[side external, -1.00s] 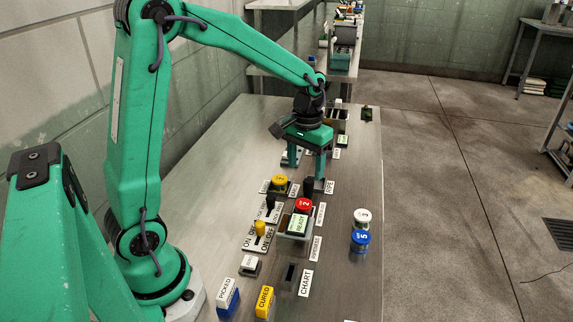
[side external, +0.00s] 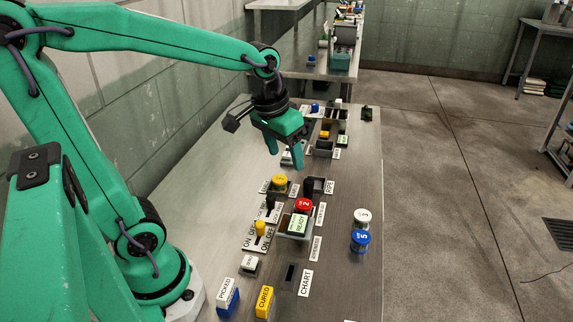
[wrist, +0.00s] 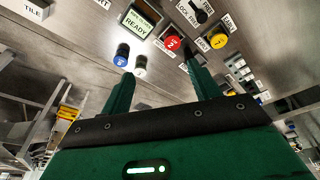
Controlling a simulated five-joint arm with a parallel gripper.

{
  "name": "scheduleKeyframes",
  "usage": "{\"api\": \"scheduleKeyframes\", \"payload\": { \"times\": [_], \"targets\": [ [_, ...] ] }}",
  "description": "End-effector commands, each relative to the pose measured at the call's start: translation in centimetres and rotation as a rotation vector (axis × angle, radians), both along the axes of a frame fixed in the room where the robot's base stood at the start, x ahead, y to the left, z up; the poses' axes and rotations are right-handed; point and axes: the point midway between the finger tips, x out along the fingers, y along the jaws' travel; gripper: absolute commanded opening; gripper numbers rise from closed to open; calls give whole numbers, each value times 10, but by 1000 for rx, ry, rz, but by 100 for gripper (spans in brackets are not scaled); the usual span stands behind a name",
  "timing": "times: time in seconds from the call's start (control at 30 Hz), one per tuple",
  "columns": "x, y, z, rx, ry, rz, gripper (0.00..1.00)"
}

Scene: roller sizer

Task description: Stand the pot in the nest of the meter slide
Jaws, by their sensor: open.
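My gripper (side external: 284,155) hangs above the bench beyond the yellow-topped pot, with its fingers apart and nothing between them. Its open fingers also show in the wrist view (wrist: 158,70). A red-topped pot (side external: 303,204) marked 2 sits at the device with the READY screen (side external: 297,224). A yellow-topped pot (side external: 279,183) sits behind and left of it. A blue-topped pot (side external: 361,238) and a white-topped pot (side external: 362,215) stand together at the right. I cannot tell which part is the meter slide's nest.
Lever switches (side external: 261,229) stand left of the READY screen. A black knob (side external: 308,185) and a grey box (side external: 319,188) are near the RIPE label. PICKED (side external: 228,298) and CURED (side external: 264,302) blocks are at the near end. The left bench top is clear.

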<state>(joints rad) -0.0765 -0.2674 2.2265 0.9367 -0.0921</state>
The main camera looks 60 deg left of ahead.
Motion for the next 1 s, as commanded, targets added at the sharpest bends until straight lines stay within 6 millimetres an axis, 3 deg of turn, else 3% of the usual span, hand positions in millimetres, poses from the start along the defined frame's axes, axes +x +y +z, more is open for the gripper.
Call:
{"api": "scheduleKeyframes", "payload": {
  "times": [0.23, 0.5, 0.7, 1.0],
  "targets": [
    [-39, -12, 17, 17, -106, -70, 62],
    [-74, -21, 21, 35, -205, -135, 62],
    [-86, -24, 21, 41, -241, -159, 62],
    [-88, -24, 20, 43, -244, -163, 62]
  ]
}}
